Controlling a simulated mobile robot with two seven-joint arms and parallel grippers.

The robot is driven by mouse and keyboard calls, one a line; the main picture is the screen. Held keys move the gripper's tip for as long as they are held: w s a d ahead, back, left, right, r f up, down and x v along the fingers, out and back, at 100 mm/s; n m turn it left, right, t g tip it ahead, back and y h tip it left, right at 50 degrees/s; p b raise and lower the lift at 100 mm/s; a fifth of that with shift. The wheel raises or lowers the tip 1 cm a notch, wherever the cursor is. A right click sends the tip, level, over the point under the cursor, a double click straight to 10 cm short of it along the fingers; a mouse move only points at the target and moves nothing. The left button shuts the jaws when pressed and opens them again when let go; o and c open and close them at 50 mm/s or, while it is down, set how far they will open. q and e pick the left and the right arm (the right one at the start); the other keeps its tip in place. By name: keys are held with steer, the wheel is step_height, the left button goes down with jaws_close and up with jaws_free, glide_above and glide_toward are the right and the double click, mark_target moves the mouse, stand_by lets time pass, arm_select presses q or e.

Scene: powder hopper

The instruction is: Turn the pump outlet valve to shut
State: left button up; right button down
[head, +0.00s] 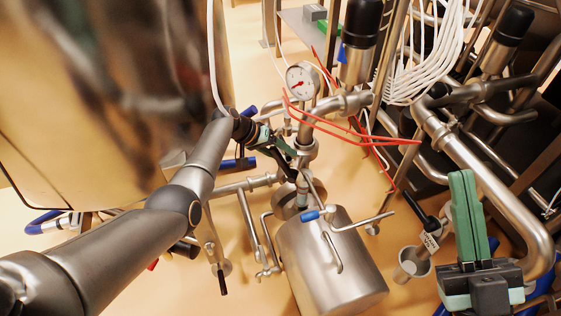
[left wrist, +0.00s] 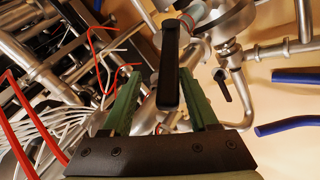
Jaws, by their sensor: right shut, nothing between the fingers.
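The black valve lever (left wrist: 169,65) stands between the two fingers of my left gripper (left wrist: 163,100) in the left wrist view. The fingers are spread, with a visible gap on each side of the lever. In the head view my left gripper (head: 284,150) is at the vertical pipe under the pressure gauge, and the lever is hard to make out there. I cannot tell for certain that this lever is the pump outlet valve. My right gripper (head: 466,215) is at the lower right, its green fingers together and empty, away from the valve.
A pressure gauge (head: 300,82) and red cables (head: 340,125) are close to my left gripper. A steel cylinder (head: 330,265) with a blue-tipped handle stands below. A large steel vessel (head: 100,100) fills the left. A second black lever (left wrist: 221,82) and blue handles (left wrist: 295,75) show on the right.

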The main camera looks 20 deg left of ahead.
arm_select(q)
steer(key=shift+s+d+r+p, duration=0.25)
steer(key=shift+s+r+p, duration=0.6)
steer(key=shift+r+p, duration=0.25)
arm_select(e)
steer(key=w+d+f+m+g+h, duration=0.1)
steer(key=w+f+m+g+h, duration=0.4)
steer(key=f, duration=0.7)
arm_select(q)
steer(key=s+d+r+p, duration=0.3)
steer(key=s+r+p, duration=0.4)
steer(key=s, duration=0.4)
steer(key=shift+s, duration=0.35)
arm_select(e)
steer(key=s+f+m+g+h, duration=0.1)
steer(key=s+f+g, duration=0.3)
steer(key=f, duration=0.5)
steer(key=s+f+m+g+h, duration=0.2)
steer(key=s+f+g+h, duration=0.1)
steer(key=f, duration=0.6)
steer(key=shift+s+a+f+g, duration=0.15)
steer(key=shift+s+f+g, duration=0.25)
steer(key=shift+g, duration=0.4)
arm_select(q)
steer(key=shift+r, duration=0.1)
steer(key=shift+c, duration=0.4)
arm_select(e)
steer(key=shift+w, duration=0.1)
